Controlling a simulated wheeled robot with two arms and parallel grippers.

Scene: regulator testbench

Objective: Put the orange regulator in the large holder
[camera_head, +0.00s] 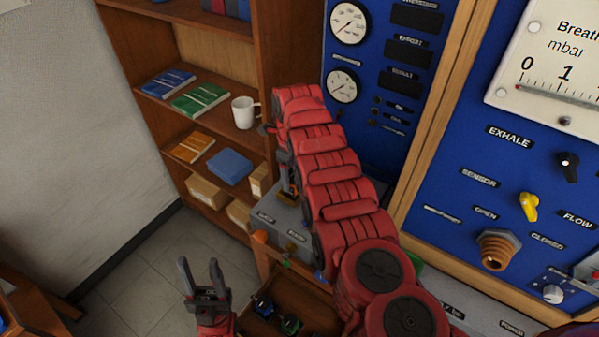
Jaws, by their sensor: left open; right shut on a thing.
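My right arm reaches up across the middle, and its dark gripper (287,178) points down over the grey holder box (272,228). The gripper is shut on a small brownish-orange piece (289,198), which I take for the orange regulator; the arm hides much of it. The piece is at the back of the box; I cannot tell whether it touches a holder. The box has two small labels on its front, too small to read surely. My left gripper (203,278) is open and empty at the lower left, fingers pointing up.
A drawer (253,325) below the box holds several dark and green parts. A shelf with books and a white mug (244,112) stands behind. A blue gauge panel (470,230) is at right.

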